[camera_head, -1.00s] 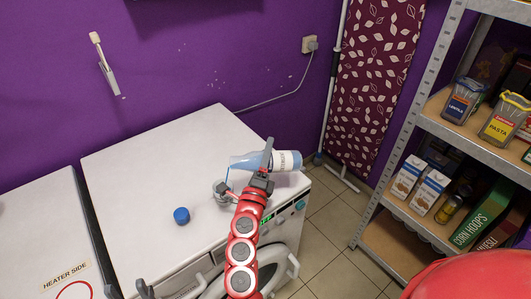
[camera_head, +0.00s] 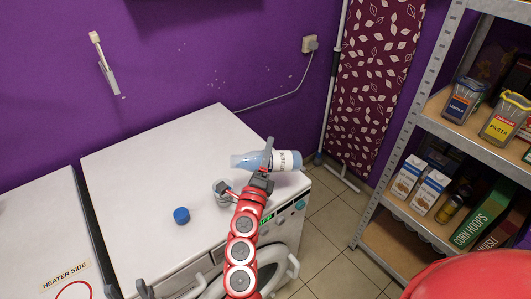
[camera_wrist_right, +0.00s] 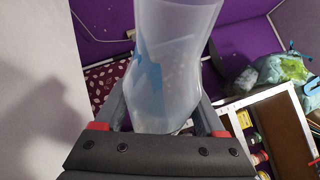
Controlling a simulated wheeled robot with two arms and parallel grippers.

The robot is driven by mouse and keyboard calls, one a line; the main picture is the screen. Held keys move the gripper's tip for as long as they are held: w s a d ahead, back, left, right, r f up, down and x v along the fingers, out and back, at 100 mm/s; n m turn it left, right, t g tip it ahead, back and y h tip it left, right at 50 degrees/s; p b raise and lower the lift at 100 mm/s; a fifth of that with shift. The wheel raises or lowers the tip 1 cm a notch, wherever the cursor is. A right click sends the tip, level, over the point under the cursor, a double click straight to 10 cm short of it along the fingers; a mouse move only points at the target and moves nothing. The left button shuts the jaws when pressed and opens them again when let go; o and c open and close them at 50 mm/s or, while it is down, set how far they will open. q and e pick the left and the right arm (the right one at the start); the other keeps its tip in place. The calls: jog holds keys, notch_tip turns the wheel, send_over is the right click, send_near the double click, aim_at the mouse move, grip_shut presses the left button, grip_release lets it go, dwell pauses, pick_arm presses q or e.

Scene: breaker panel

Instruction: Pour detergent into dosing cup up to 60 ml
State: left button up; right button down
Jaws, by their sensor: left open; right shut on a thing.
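The detergent bottle (camera_head: 288,160) is translucent blue-white with a white label. My right gripper (camera_head: 266,172) is shut on it and holds it almost level above the washing machine, mouth to the left. In the right wrist view the bottle (camera_wrist_right: 170,60) is between the fingers, with a patch of blue liquid inside. The small clear dosing cup (camera_head: 221,187) stands on the machine below the bottle's mouth. Its fill level cannot be read. The blue cap (camera_head: 181,215) lies on the machine top. My left gripper (camera_head: 129,291) is open and empty at the bottom edge.
The white washing machine top (camera_head: 150,170) is mostly clear. A second white appliance (camera_head: 35,225) marked "HEATER SIDE" stands at the left. A metal shelf (camera_head: 400,150) with groceries stands at the right. A cable runs to a wall socket (camera_head: 309,44).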

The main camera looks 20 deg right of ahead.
jog(key=shift+d+r+m+g+p, duration=0.25)
jog(key=shift+r+m+g+p, duration=0.4)
jog(key=shift+r+m, duration=0.4)
jog(key=shift+r+m+p, duration=0.15)
jog(key=shift+m+p, duration=0.15)
jog(key=shift+m, duration=0.25)
jog(key=shift+r+g, duration=0.25)
jog(key=r+m+p, duration=0.1)
jog(key=p, duration=0.2)
jog(key=r+m+g+y+p, duration=0.1)
jog(key=r+m+p, duration=0.1)
jog(key=p, duration=0.2)
jog(key=a+r+m+p, duration=0.1)
jog(key=p, duration=0.3)
jog(key=shift+r+g+y, duration=0.3)
jog(key=shift+r+g, duration=0.1)
jog(key=shift+m+p, duration=0.4)
jog(key=shift+p, duration=0.05)
jog(key=shift+a+f, duration=0.1)
jog(key=shift+f, duration=0.1)
